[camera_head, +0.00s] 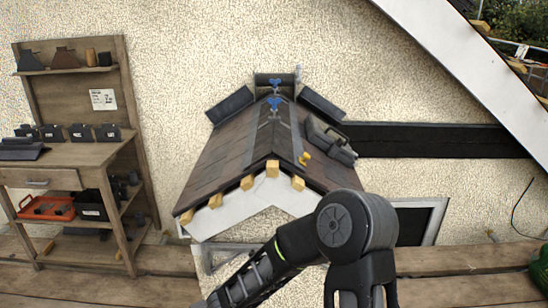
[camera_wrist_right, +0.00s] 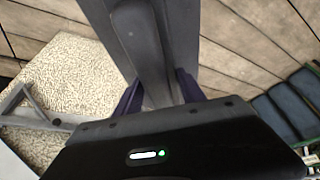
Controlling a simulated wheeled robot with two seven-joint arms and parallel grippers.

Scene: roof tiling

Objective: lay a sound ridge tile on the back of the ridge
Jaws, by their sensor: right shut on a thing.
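The small roof (camera_head: 235,148) stands against the wall in the head view, with brown slopes and a dark strip (camera_head: 272,135) along its ridge. At the back of the ridge is a dark upright piece (camera_head: 260,80), with two blue marks (camera_head: 275,103) on the ridge line. In the right wrist view my right gripper (camera_wrist_right: 158,95) is shut on a long dark grey piece with a raised middle, seemingly a ridge tile (camera_wrist_right: 150,45). My left gripper is not in view.
Dark slabs (camera_head: 230,105) flank the ridge's back. A wooden workbench (camera_head: 80,155) at left bears dark pieces. Dark rounded pieces (camera_wrist_right: 283,112) stand in a green rack over planks (camera_wrist_right: 245,60).

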